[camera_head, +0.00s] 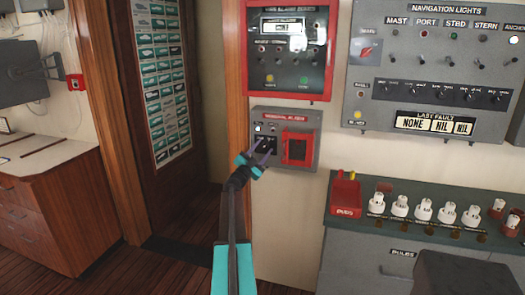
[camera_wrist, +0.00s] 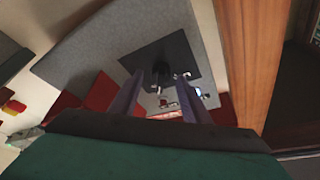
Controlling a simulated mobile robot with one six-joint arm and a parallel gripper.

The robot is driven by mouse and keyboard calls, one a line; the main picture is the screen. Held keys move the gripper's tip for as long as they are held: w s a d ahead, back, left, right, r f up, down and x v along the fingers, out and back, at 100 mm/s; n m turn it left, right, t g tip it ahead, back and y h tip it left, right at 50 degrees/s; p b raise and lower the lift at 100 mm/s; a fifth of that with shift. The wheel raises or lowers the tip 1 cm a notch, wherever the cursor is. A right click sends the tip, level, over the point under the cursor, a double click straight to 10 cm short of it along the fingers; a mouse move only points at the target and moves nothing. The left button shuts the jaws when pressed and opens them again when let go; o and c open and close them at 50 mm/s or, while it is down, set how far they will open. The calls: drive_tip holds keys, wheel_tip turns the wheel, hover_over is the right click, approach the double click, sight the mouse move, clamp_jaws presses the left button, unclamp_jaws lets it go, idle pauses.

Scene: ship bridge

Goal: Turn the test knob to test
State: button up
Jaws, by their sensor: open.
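The small grey alarm panel (camera_head: 313,119) hangs on the wall below a red-framed panel. It carries a black plate at left and a red square frame at right. The black plate also shows in the wrist view (camera_wrist: 148,54), with a dark knob (camera_wrist: 160,79) on it that appears to be the test knob. My gripper (camera_head: 262,152) is open in front of the black plate and partly hides it in the head view. In the wrist view the fingers (camera_wrist: 161,76) appear on either side of the knob. I cannot tell whether they touch it. Its pointer direction is unclear.
The red-framed alarm panel (camera_head: 326,50) is just above. The navigation lights panel (camera_head: 390,108) is at upper right. A counter (camera_head: 350,225) with a red box (camera_head: 345,193) and several white bulbs stands at lower right. A wooden door post (camera_head: 240,120) is close at left.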

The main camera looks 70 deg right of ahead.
drive_tip(key=shift+a, duration=0.15)
drive_tip(key=b+v, duration=0.2)
drive_tip(key=v, duration=1.1)
drive_tip(key=shift+a+f, duration=0.15)
drive_tip(key=shift+a, duration=0.05)
drive_tip(key=shift+w, duration=0.1)
